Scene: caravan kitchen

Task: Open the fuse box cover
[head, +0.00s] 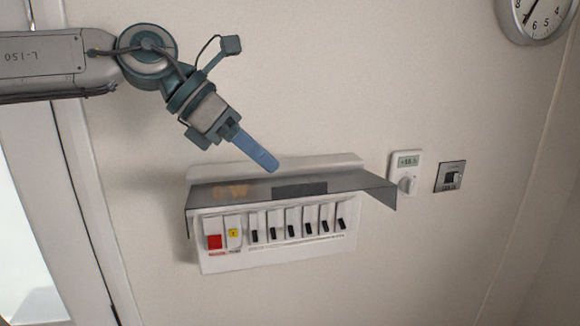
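The white fuse box (280,255) is fixed to the wall in the middle of the head view. Its dark see-through cover (355,182) is swung up and stands out from the box along its top. Below it a red switch, a yellow button and several black breaker levers are uncovered. My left gripper (268,163) is just above the cover, its blue fingers pointing down to the right. I see the fingers nearly edge-on, so their gap does not show. I cannot tell whether they touch the cover. My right gripper is not in view.
A white thermostat (407,160) and a dark-framed wall switch (450,176) sit to the right of the fuse box. A round clock (535,17) hangs at the top right. A door frame (85,200) runs down the left. The wall below the box is clear.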

